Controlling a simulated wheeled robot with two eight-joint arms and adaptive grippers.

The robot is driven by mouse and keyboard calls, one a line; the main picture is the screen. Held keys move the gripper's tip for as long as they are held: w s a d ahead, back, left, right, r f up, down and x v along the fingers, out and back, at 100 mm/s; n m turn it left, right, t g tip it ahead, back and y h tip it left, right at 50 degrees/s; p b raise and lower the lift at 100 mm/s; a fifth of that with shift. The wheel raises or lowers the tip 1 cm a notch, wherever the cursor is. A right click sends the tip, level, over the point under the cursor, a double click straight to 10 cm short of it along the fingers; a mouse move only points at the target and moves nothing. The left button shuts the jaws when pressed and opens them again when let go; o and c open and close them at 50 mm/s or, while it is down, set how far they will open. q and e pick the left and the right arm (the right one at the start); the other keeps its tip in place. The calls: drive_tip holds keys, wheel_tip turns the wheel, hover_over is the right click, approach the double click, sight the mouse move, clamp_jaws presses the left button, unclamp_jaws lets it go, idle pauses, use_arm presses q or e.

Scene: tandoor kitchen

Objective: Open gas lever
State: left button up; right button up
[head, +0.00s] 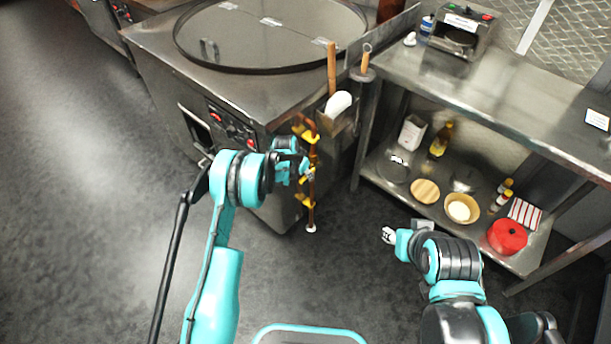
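A copper gas pipe with yellow fittings and levers (309,198) runs down beside the right corner of the steel tandoor counter (172,78). Yellow parts show at its top, middle and lower end. My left gripper (306,172) is at the pipe, by the middle yellow part, and partly covers it. I cannot tell whether it touches the lever or how its fingers stand. My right gripper (388,236) is over the floor, in front of the shelf and away from the pipe. Its fingers are too small to read.
A steel shelf table (500,95) stands at the right, with a red pot (507,236), a bowl (462,208) and bottles on its lower shelf. The floor at left is clear.

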use_arm(q)
clamp_jaws()
drive_tip(key=shift+w+d+r+g+y+p, duration=0.15)
drive_tip(key=shift+r+g+y+p, duration=0.15)
drive_tip(key=shift+r+g, duration=0.1)
drive_tip(key=shift+w+d+r+g+y+p, duration=0.1)
drive_tip(key=shift+w+r+g+y+p, duration=0.05)
drive_tip(key=shift+r+g+y, duration=0.2)
drive_tip(key=shift+w+d+r+g+y, duration=0.1)
drive_tip(key=shift+w+r+g+y, duration=0.1)
drive_tip(key=shift+r+g+y, duration=0.25)
drive_tip(key=shift+w+d+r+g+y, duration=0.1)
drive_tip(key=shift+w+r+g+y, duration=0.1)
drive_tip(key=shift+r+g, duration=0.3)
drive_tip(key=shift+f, duration=0.1)
unclamp_jaws()
